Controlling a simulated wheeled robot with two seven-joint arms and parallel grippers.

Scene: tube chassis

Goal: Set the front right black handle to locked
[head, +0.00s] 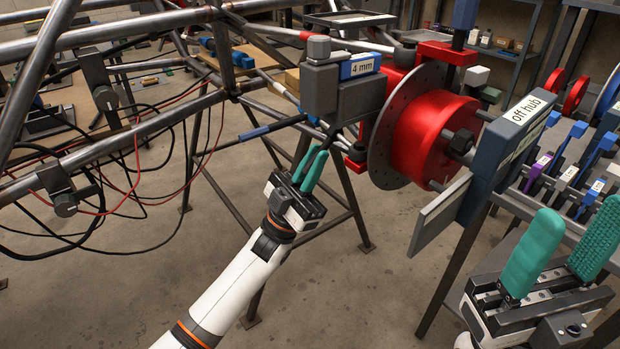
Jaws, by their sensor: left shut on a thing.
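My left gripper (316,153) reaches up from the bottom centre. Its teal fingers are closed together just below the grey block with the "4 mm" label (364,66). A thin black handle (334,131) runs down from beside that block to the fingertips, and the gripper is shut on its lower end. The fingers hide that end, and I cannot read any locked or unlocked mark. My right gripper (566,252) is at the bottom right with its teal fingers apart and nothing between them.
A red hub (428,128) with a grey disc stands right of the handle. The "off hub" sign block (515,140) stands in front of it. Steel chassis tubes (120,145) and loose cables fill the left. A tool rack (575,170) is at the right.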

